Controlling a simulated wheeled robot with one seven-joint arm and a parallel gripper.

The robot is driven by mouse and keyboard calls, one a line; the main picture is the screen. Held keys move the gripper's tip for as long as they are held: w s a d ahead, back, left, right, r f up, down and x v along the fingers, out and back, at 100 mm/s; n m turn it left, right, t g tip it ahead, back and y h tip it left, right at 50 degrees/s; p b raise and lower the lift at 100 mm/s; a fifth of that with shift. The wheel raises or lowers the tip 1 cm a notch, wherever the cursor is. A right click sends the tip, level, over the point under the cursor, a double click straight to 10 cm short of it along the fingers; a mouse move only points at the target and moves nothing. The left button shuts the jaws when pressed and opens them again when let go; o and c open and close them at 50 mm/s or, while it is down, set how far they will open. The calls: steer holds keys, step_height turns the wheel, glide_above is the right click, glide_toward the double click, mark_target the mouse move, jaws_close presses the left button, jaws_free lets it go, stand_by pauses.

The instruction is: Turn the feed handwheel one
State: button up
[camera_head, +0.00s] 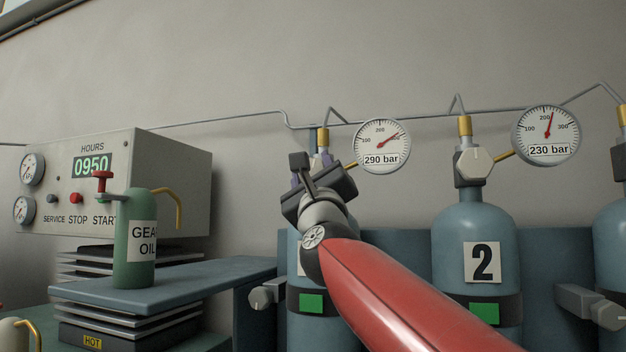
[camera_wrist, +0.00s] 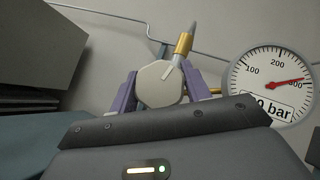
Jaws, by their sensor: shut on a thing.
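Feed handwheel one is a pale, many-sided knob (camera_wrist: 159,84) in the middle of the wrist view, with a short light mark on its face. A brass fitting rises behind it. My gripper (camera_head: 320,172) is at the top of the first cylinder, with its purple fingers on either side of the knob in the wrist view, shut on it. In the head view my gripper and red arm hide the knob and most of the first cylinder (camera_head: 303,325). The gauge beside it (camera_head: 382,143) reads 290 bar.
Cylinder 2 (camera_head: 450,235) stands to the right with its own handwheel (camera_head: 475,162) and a gauge (camera_head: 546,135) at 230 bar. Thin pipes (camera_head: 235,118) run along the wall. At left are a control box (camera_head: 180,175) and a green gear oil can (camera_head: 128,255) on a shelf (camera_head: 215,280).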

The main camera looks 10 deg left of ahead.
steer(key=shift+n+g+y, duration=0.7)
steer(key=shift+n+g, duration=0.1)
steer(key=shift+n, duration=0.5)
steer(key=shift+n+g+y, duration=0.7)
steer(key=shift+n+g, duration=0.1)
steer(key=shift+n, duration=0.5)
steer(key=o, duration=1)
steer(key=shift+c, duration=0.2)
steer(key=b+v, duration=0.6)
steer(key=v, duration=0.1)
steer(key=shift+s+d+f, duration=0.15)
steer(key=shift+s+f, duration=0.05)
steer(key=shift+s, duration=0.1)
